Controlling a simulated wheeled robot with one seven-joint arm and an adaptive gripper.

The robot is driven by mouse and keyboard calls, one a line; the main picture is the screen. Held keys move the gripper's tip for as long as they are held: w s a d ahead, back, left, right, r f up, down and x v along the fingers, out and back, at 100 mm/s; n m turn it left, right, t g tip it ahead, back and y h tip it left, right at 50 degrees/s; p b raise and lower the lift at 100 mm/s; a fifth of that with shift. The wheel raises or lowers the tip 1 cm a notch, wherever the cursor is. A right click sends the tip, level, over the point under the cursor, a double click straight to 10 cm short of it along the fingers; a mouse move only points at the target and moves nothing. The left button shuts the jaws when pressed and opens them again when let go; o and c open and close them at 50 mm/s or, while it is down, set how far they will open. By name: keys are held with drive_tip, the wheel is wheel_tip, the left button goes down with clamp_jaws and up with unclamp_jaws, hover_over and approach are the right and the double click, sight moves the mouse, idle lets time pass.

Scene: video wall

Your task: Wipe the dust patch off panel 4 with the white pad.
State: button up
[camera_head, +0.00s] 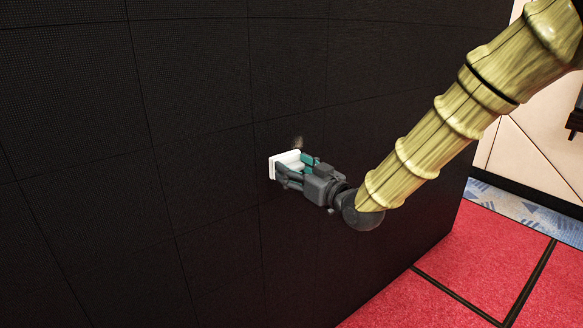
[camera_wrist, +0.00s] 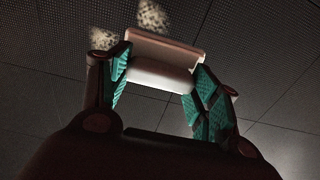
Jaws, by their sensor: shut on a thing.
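The white pad (camera_head: 273,167) is held at the black video wall, in the middle of the head view. My gripper (camera_head: 293,170) is shut on the pad, with a teal-lined finger on each side. In the wrist view the pad (camera_wrist: 162,75) sits between the fingers of my gripper (camera_wrist: 158,82). Dust (camera_head: 298,141) shows as a small tan smudge on the wall just above the pad. In the wrist view it appears as two pale speckled patches, one (camera_wrist: 153,16) above the pad and one (camera_wrist: 102,38) at its upper left. I cannot tell whether the pad touches the wall.
The video wall (camera_head: 90,110) fills the left and middle, split by thin seams into panels; no panel numbers are visible. Red carpet (camera_head: 480,270) lies at the lower right. A beige wall (camera_head: 535,150) stands behind at the right.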

drive_tip(key=shift+s+d, duration=0.1)
idle(0.3)
drive_tip(key=shift+v, duration=1.45)
drive_tip(key=shift+w+a+f+m+p, duration=0.5)
drive_tip(key=shift+w+a+m+p, duration=0.35)
drive_tip(key=shift+m, duration=0.7)
drive_tip(key=shift+w+a+f+m+p, duration=0.6)
drive_tip(key=shift+w+m, duration=0.45)
drive_tip(key=shift+m, duration=0.45)
drive_tip(key=shift+w+a+f+m+p, duration=0.5)
drive_tip(key=shift+w+m+p, duration=0.4)
drive_tip(key=shift+m, duration=0.65)
drive_tip(key=shift+b+x, duration=0.35)
drive_tip(key=shift+x, duration=0.8)
drive_tip(key=shift+w+d+r, duration=0.1)
drive_tip(key=shift+w+d+b, duration=0.25)
drive_tip(key=shift+w+d, duration=0.3)
drive_tip(key=shift+d, duration=0.3)
drive_tip(key=shift+w+d+b, duration=0.2)
drive_tip(key=shift+w+d, duration=0.35)
drive_tip(key=shift+d, duration=0.25)
